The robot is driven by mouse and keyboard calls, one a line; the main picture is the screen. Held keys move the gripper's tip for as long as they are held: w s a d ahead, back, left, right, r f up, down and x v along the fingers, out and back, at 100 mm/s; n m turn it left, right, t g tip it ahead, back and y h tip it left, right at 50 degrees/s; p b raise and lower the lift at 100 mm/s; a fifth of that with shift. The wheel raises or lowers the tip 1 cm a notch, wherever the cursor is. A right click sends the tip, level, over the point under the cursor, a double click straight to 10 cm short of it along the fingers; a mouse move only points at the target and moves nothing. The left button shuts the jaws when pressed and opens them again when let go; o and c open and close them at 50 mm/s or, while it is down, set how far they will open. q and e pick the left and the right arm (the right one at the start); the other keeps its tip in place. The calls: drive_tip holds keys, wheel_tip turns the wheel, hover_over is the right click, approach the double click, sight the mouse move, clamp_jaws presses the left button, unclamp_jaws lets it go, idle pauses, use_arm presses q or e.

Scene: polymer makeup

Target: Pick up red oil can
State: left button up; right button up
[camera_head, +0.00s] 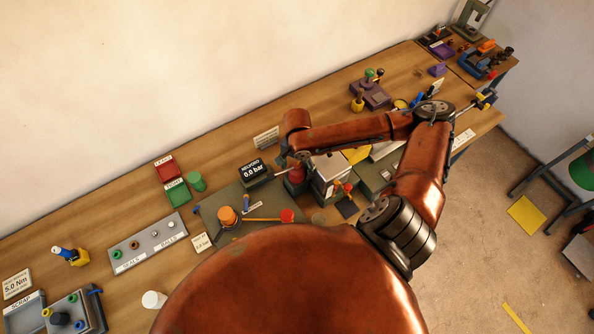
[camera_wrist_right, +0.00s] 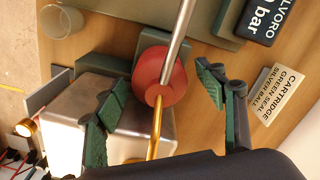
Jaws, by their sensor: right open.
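The red oil can (camera_head: 295,175) stands on the bench between the black pressure display and a pale metal box, partly hidden by my arm in the head view. In the right wrist view the red can (camera_wrist_right: 149,68) shows as a round red body with a gold spout and a silver rod crossing it. My right gripper (camera_wrist_right: 163,79) is open, with one green-padded finger on each side of the can in the picture. I see no contact with the can. In the head view the right gripper (camera_head: 293,157) is small and partly hidden. My left gripper is out of view.
The metal box (camera_wrist_right: 145,128) is close beside the left finger in the wrist view. The display (camera_head: 256,172) reads 0.0 bar. A cartridge sign (camera_wrist_right: 275,96) and a clear cup (camera_wrist_right: 61,21) are nearby.

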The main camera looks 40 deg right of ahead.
drive_tip(key=shift+f, duration=0.8)
drive_tip(key=c, duration=1.4)
drive_tip(key=shift+r, duration=0.15)
